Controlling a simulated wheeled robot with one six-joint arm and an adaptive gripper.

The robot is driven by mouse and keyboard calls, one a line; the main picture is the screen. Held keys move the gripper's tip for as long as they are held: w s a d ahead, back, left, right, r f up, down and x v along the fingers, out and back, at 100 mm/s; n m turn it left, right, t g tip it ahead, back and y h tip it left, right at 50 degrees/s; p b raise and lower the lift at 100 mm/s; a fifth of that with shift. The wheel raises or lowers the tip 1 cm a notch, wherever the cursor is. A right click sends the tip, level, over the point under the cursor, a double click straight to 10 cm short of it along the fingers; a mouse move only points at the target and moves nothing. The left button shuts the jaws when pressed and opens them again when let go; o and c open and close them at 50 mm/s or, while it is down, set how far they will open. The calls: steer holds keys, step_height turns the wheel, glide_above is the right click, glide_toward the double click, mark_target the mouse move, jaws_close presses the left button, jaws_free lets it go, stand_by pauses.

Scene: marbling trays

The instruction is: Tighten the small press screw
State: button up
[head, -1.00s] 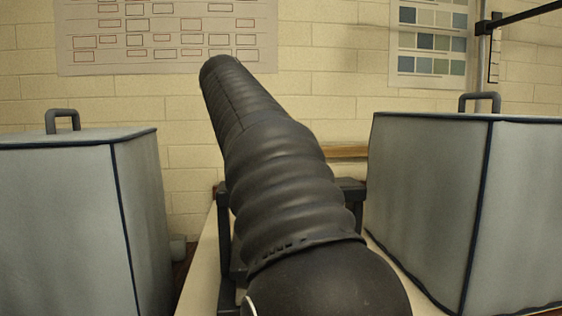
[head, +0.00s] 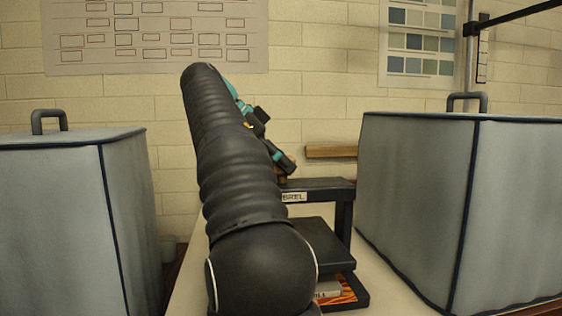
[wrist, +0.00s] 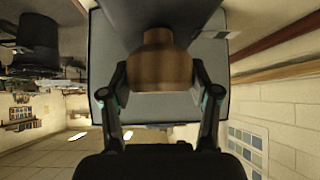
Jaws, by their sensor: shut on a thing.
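The small press (head: 343,212) is a black frame with a labelled crossbeam, standing on the pale table behind and to the right of my arm. Its flat plate (head: 318,243) hangs over a base with a small book or print (head: 333,290) on it. The wooden screw knob (wrist: 157,60) is brown and fills the space between my fingers in the wrist view. My gripper (wrist: 158,78) is shut on it, one finger on each side. In the head view, my gripper (head: 284,163) is at the top of the press, partly hidden by my arm. The screw's thread is hidden.
Large grey covered boxes with handles stand close on both sides, one at the left (head: 60,220) and one at the right (head: 420,200). A small cup (head: 170,247) is beside the left box. Charts hang on the brick wall behind.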

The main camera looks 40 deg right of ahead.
steer(key=shift+f, duration=0.1)
steer(key=o, duration=1.2)
steer(key=shift+n, duration=0.3)
